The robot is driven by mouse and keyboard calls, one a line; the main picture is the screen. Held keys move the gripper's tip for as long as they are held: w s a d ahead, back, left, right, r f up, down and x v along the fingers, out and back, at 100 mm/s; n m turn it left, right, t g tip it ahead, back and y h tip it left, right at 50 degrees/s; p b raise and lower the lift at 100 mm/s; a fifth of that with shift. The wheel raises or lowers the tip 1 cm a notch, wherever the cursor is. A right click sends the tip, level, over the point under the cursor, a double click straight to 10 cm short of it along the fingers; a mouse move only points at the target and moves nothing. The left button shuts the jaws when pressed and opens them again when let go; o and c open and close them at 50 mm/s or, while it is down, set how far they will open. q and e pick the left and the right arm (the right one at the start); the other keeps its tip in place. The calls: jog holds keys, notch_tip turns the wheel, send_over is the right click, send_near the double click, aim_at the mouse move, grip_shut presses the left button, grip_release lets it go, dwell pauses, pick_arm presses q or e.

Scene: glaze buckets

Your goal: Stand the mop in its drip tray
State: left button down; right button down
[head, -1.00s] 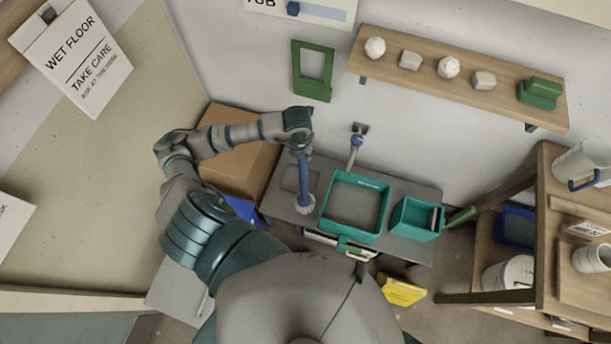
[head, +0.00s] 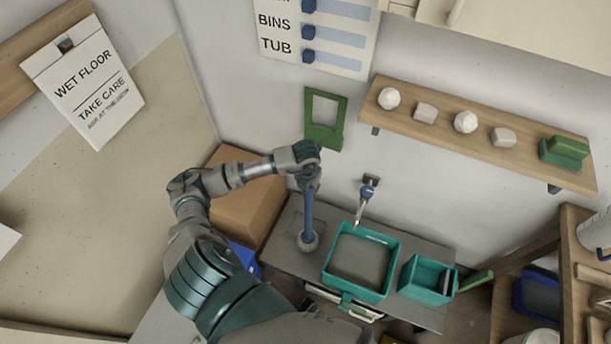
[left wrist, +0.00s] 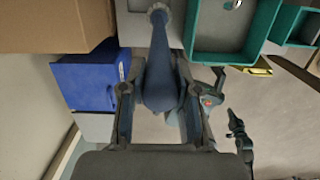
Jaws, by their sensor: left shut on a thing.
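The mop has a blue handle (head: 308,214) and a pale grey round head (head: 308,243). My left gripper (head: 305,175) is shut on the handle's upper part and holds the mop nearly upright, head down. The left wrist view shows the handle (left wrist: 160,60) between the fingers and the mop head (left wrist: 158,12) at its far end. The drip tray (head: 296,222) appears as a flat grey square on the bench, partly hidden by the mop. The head shows at the tray's near right side; I cannot tell whether it touches anything.
A teal tub (head: 392,262) and a smaller teal bin (head: 412,284) stand right of the mop on the grey bench (head: 290,248). A cardboard box (head: 240,200) is at left. A wall shelf (head: 480,135) is above.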

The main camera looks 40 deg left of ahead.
pick_arm(q)
jog(key=w+a+f, duration=0.4)
jog(key=w+a, duration=0.1)
jog(key=a, duration=0.1)
jog(key=shift+w+a+f, duration=0.2)
jog(key=shift+w+a, duration=0.1)
jog(key=shift+w, duration=0.1)
jog(key=c, duration=0.9)
grip_release()
jog(key=shift+o, duration=0.3)
pick_arm(e)
jog(key=shift+s+d+f, duration=0.1)
jog(key=shift+s+f, duration=0.1)
jog(key=shift+s, duration=0.55)
jog(key=shift+w, duration=0.15)
